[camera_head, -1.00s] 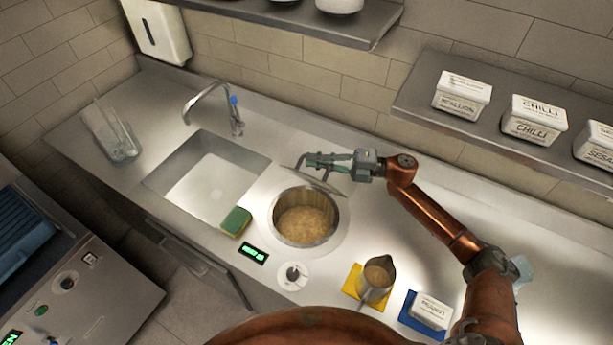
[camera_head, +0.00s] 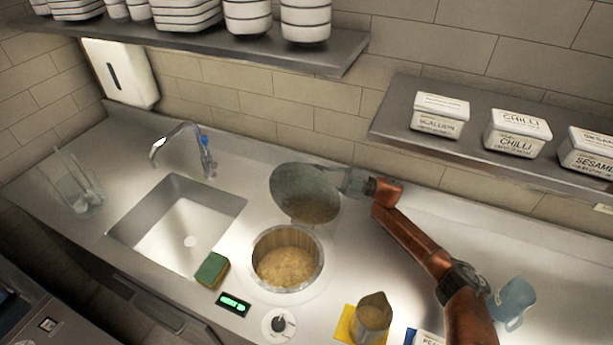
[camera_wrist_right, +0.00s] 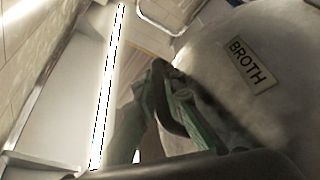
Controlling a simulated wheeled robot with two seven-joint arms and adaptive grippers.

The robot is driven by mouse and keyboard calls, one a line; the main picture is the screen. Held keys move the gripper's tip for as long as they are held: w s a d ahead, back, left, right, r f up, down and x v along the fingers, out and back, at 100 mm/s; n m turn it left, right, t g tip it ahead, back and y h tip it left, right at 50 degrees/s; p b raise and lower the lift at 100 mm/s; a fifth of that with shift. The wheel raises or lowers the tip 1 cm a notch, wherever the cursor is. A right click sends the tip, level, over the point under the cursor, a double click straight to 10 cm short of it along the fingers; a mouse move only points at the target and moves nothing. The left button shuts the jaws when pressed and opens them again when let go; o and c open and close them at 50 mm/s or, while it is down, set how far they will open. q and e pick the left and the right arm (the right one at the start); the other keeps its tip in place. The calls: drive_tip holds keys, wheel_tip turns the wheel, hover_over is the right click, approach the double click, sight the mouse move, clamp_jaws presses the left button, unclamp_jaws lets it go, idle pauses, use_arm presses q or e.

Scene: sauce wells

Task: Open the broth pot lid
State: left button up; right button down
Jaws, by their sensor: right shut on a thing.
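The broth pot (camera_head: 287,259) is a round metal well set in the counter, uncovered, with pale yellowish broth inside. Its round metal lid (camera_head: 303,190) stands tilted up behind the well, its face turned toward the head camera. My right gripper (camera_head: 345,182) is at the lid's right edge, shut on it; the fingertips are partly hidden by the lid. In the right wrist view, the lid (camera_wrist_right: 215,60) carries a BROTH label (camera_wrist_right: 252,66), and the green-padded fingers (camera_wrist_right: 180,110) are against it. My left gripper is not in view.
A sink (camera_head: 180,222) with a tap lies left of the well. A green-yellow sponge (camera_head: 212,269), display (camera_head: 233,304) and knob (camera_head: 280,323) sit at the front. A metal jug (camera_head: 372,315) and blue cup (camera_head: 512,302) stand right. Shelves hang above.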

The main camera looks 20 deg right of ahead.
drive_tip(key=shift+w+d, duration=0.1)
idle(0.4)
drive_tip(key=c, duration=2)
unclamp_jaws()
drive_tip(key=v, duration=0.7)
drive_tip(key=shift+d+f, duration=0.1)
drive_tip(key=shift+d, duration=0.15)
